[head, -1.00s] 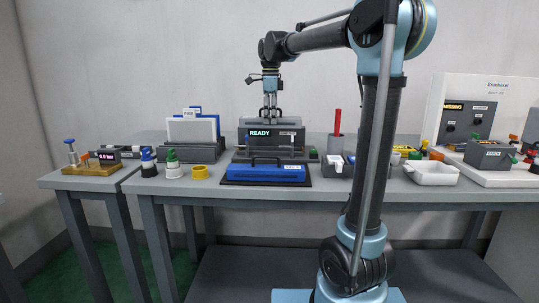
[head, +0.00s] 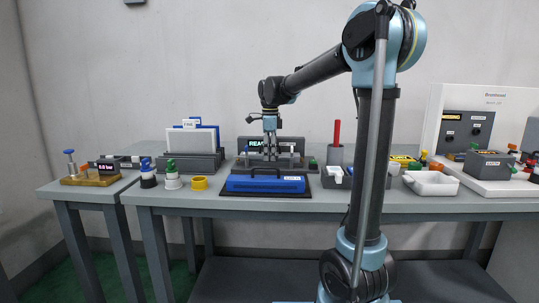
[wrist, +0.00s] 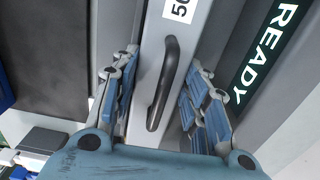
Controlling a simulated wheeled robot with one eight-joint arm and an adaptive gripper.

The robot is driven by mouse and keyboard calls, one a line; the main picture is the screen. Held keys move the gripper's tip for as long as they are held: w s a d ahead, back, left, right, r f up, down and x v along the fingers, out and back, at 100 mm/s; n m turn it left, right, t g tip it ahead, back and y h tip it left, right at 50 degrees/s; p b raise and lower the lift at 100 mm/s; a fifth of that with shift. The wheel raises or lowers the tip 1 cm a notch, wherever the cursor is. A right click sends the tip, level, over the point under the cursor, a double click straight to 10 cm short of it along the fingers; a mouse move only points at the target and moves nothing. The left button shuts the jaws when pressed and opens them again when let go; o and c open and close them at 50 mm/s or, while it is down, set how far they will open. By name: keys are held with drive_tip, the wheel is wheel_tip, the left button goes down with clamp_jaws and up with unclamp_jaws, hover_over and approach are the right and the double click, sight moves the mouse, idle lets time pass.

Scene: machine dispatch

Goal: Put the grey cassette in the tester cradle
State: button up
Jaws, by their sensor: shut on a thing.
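The grey cassette (wrist: 151,65) has a black handle and a white label. My gripper (wrist: 160,105) is shut on it, with one blue-padded finger on each side of the handle. In the head view my gripper (head: 270,152) points straight down in front of the tester's READY display (head: 256,144), hiding part of its text. The grey cassette (head: 290,161) is low at the tester there, behind the blue cassette. The READY display also shows in the wrist view (wrist: 264,60), right beside the cassette. The cradle is mostly hidden; I cannot tell whether the cassette is fully seated.
A blue cassette (head: 265,184) with a black handle lies on a dark mat just in front. A grey cup with a red stick (head: 335,153) stands close right, a white tray (head: 431,183) farther right.

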drive_tip(key=o, duration=1.4)
drive_tip(key=shift+c, duration=0.2)
wheel_tip(320, 180, up, 12)
drive_tip(key=shift+r, duration=0.1)
